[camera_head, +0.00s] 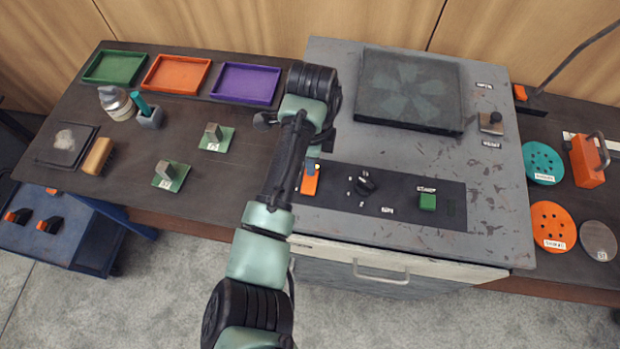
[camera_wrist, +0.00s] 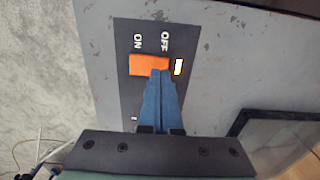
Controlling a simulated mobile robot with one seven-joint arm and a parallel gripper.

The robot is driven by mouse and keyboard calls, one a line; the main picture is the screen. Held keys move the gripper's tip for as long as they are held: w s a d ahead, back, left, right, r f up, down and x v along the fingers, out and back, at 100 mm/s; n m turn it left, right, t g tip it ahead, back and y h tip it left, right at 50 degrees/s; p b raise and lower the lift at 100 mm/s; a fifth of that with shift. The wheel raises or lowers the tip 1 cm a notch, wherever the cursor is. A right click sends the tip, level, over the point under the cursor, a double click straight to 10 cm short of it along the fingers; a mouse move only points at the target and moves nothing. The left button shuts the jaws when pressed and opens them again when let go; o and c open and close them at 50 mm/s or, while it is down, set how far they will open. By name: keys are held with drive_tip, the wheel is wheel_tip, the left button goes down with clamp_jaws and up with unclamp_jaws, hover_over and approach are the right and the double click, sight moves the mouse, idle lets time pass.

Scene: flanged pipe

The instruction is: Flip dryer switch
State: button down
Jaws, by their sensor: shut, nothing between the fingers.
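The orange dryer switch (camera_head: 309,184) sits at the left end of the dark control panel on the grey dryer. In the wrist view the switch (camera_wrist: 146,63) lies beside the white labels ON and OFF. My gripper (camera_wrist: 158,73) is shut and empty, its blue fingertips at the lower edge of the switch, towards the OFF end. I cannot tell whether they touch it. A small pale lamp with a yellowish edge (camera_wrist: 177,66) is beside the OFF end. In the head view my arm hides part of the panel's left end.
The panel also has a black knob (camera_head: 366,186) and a green start button (camera_head: 428,202). A dark fan-marked lid (camera_head: 410,90) is behind them. A drawer handle (camera_head: 381,273) is in front.

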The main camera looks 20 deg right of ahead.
drive_tip(key=shift+f+b, duration=0.5)
drive_tip(key=shift+f, duration=0.35)
idle(0.3)
wheel_tip(320, 180, up, 7)
drive_tip(key=p, duration=0.6)
drive_tip(key=shift+r+p, duration=0.1)
drive_tip(key=shift+p, duration=0.3)
